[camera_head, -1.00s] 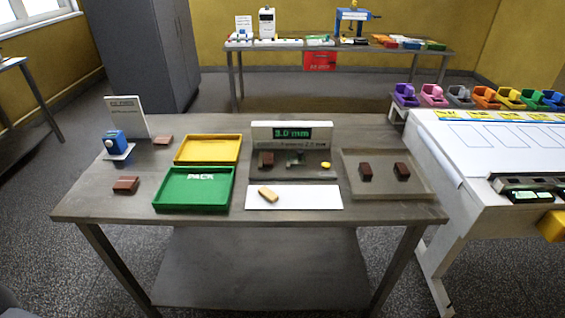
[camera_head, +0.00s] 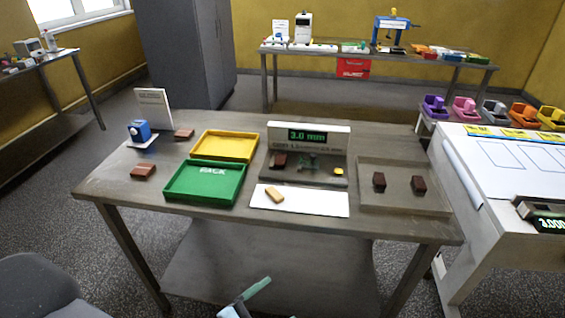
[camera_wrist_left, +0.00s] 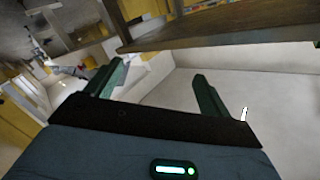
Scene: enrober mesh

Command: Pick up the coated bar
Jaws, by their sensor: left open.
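Several dark brown coated bars show in the head view. One bar (camera_head: 143,171) lies at the table's left, and another bar (camera_head: 184,134) lies behind it. One bar (camera_head: 278,160) is at the gauge (camera_head: 309,134) with the green display. Two bars (camera_head: 379,182) (camera_head: 418,184) sit in the grey tray (camera_head: 440,208) at the right. A tan bar (camera_head: 274,194) lies on a white sheet (camera_head: 315,203). My left gripper is open and empty in the left wrist view (camera_wrist_left: 158,75), its dark green fingers apart. A green finger shows at the head view's bottom edge, away from the bars. My right gripper is not seen.
A green PACK tray (camera_head: 206,196) and a yellow tray (camera_head: 224,146) stand mid-left on the table (camera_head: 130,205). A blue device (camera_head: 139,131) and a sign (camera_head: 154,110) stand at the back left. A white bench (camera_head: 490,175) with coloured holders adjoins at the right.

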